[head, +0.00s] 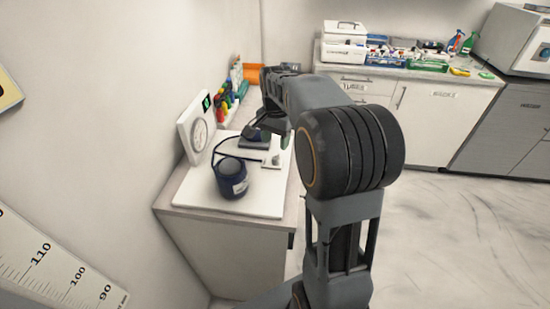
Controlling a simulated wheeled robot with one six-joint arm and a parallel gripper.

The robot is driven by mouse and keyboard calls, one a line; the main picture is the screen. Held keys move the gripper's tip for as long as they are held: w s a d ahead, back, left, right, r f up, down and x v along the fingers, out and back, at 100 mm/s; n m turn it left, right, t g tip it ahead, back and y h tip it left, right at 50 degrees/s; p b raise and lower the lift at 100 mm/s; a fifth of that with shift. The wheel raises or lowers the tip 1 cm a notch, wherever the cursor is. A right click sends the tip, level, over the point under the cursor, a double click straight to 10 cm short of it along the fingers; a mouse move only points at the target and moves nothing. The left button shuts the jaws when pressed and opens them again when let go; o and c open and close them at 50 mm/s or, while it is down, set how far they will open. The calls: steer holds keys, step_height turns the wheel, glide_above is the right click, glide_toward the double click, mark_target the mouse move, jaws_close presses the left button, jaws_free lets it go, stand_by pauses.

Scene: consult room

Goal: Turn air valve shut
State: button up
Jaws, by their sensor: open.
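A blood pressure set lies on a white board (250,205) on the counter by the left wall. Its white gauge (197,128) with a round dial stands upright at the left. A dark blue rolled cuff (231,180) sits at the front of the board, with a dark tube looping from it. A small dark piece (256,140) lies behind the cuff, beside a small pale fitting (273,160). I cannot make out the air valve for certain. My gripper (272,122) is over the back of the board, open, partly hidden by my arm; contact cannot be told.
Colourful bottles (228,100) stand behind the gauge against the wall. A far counter (400,72) holds a white box, trays and spray bottles. The floor (450,230) at the right is clear. A wall ruler (50,262) is at lower left.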

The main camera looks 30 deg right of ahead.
mark_target(275, 158)
steer(key=shift+f, duration=3.6)
steer(key=c, duration=0.9)
